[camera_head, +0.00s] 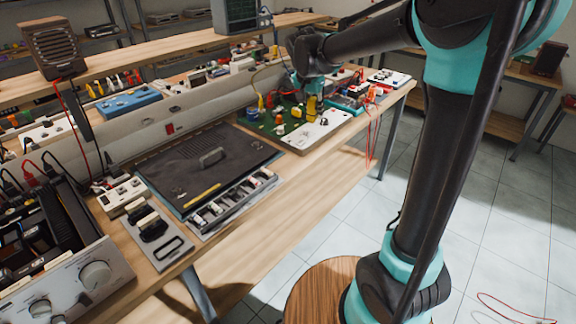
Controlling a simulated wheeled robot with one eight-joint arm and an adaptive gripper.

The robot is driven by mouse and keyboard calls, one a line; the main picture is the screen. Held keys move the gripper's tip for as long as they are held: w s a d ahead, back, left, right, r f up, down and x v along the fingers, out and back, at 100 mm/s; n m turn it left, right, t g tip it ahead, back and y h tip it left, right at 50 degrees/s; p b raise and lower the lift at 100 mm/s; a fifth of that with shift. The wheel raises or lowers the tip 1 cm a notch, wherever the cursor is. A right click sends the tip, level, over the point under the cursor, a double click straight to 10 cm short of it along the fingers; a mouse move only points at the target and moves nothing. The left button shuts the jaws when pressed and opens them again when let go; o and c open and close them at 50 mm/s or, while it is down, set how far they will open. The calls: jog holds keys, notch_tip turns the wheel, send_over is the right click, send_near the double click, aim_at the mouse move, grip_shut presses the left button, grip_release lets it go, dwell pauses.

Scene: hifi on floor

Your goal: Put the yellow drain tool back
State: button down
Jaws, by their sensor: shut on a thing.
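My gripper (306,92) is over the green circuit board at the back of the bench, small and partly hidden by my wrist. It is shut on an upright yellow tool (311,108), which appears to be the yellow drain tool. I cannot tell whether its lower end touches the board. Another thin yellow stick (203,195) lies near the front edge of the dark mat (180,150).
The green circuit board (262,128) carries several coloured parts, with a white panel (318,131) beside it. An open amplifier (75,275) stands front left. A row of small parts (230,202) lies before the mat. The wooden bench front (270,205) is bare.

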jog(key=s+a+r+m, duration=0.2)
jog(key=s+a+r, duration=0.4)
jog(key=s+a, duration=0.1)
jog(key=shift+h, duration=0.3)
jog(key=f, duration=1.9)
jog(key=shift+a+f, duration=0.25)
jog(key=shift+f, duration=0.15)
jog(key=c, duration=1.3)
grip_release()
jog(key=shift+o, duration=0.2)
